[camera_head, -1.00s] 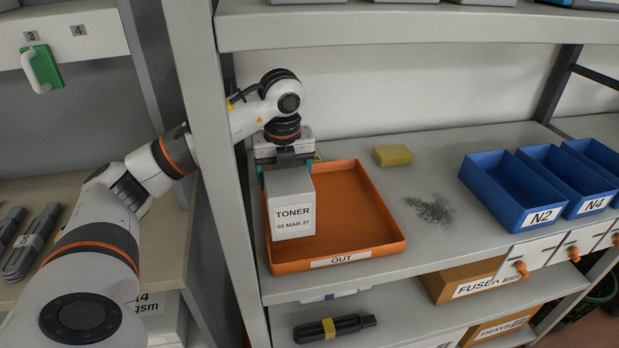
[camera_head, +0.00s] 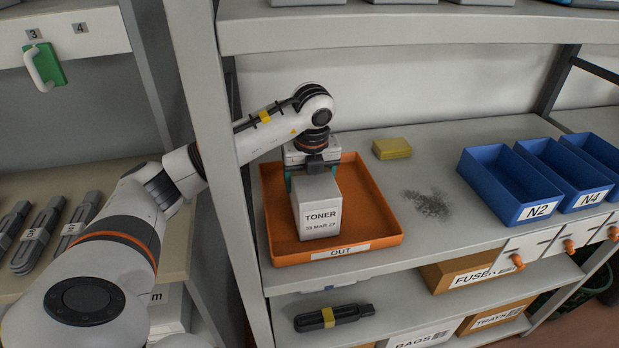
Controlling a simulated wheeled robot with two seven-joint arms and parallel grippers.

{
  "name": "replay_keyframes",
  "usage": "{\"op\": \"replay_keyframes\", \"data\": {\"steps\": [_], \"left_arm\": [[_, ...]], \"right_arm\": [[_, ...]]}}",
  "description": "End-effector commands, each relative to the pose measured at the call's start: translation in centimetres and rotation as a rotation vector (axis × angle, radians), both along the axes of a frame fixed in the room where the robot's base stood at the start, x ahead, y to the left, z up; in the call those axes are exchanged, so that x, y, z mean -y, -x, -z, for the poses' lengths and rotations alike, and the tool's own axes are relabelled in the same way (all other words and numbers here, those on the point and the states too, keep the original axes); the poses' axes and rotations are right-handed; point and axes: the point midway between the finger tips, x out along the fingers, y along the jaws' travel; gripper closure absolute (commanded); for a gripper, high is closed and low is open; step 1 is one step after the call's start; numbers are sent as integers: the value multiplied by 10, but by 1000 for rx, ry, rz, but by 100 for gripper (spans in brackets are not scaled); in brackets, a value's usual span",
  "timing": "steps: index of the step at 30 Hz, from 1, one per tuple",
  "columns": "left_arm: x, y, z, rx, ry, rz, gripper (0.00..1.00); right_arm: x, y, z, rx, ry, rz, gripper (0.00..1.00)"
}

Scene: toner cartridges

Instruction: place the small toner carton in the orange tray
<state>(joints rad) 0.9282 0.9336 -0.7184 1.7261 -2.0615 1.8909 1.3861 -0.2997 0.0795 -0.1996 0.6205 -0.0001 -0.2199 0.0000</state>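The small toner carton (camera_head: 318,212) is a white-grey box with a label reading "TONER 03 MAR 27". It is inside the outline of the orange tray (camera_head: 375,213), left of its middle. Whether its base touches the tray floor I cannot tell for sure. The tray has an "OUT" label on its front wall. My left gripper (camera_head: 315,177) is over the carton's top from behind, with its teal fingers at the carton's two sides, apparently gripping it. My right gripper is not in view.
A yellow block (camera_head: 392,148) lies right of the tray, beside a patch of dark powder (camera_head: 428,204). Blue bins (camera_head: 508,184) stand farther right. A shelf upright (camera_head: 203,120) stands left of the tray, with my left arm reaching past it. An upper shelf (camera_head: 420,30) hangs above.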

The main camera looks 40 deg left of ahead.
Motion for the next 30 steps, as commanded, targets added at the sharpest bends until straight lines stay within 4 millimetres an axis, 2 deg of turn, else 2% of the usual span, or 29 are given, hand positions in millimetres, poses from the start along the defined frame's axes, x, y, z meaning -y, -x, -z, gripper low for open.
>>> {"op": "replay_keyframes", "data": {"steps": [1,2,6,13,17,25,27,30], "left_arm": [[0,-1,0,4,1,-1,73],[0,0,2,0,0,0,21],[0,0,1,0,0,0,1],[0,0,1,0,0,0,1],[1,0,-6,1,0,0,1],[6,4,-51,5,0,2,1],[6,5,-63,5,-1,0,1],[7,6,-72,3,-1,0,1]], "right_arm": [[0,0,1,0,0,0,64],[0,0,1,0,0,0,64],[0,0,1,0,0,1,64],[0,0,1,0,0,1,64],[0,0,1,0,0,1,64],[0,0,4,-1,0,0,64],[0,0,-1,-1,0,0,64],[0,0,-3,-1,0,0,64]]}}
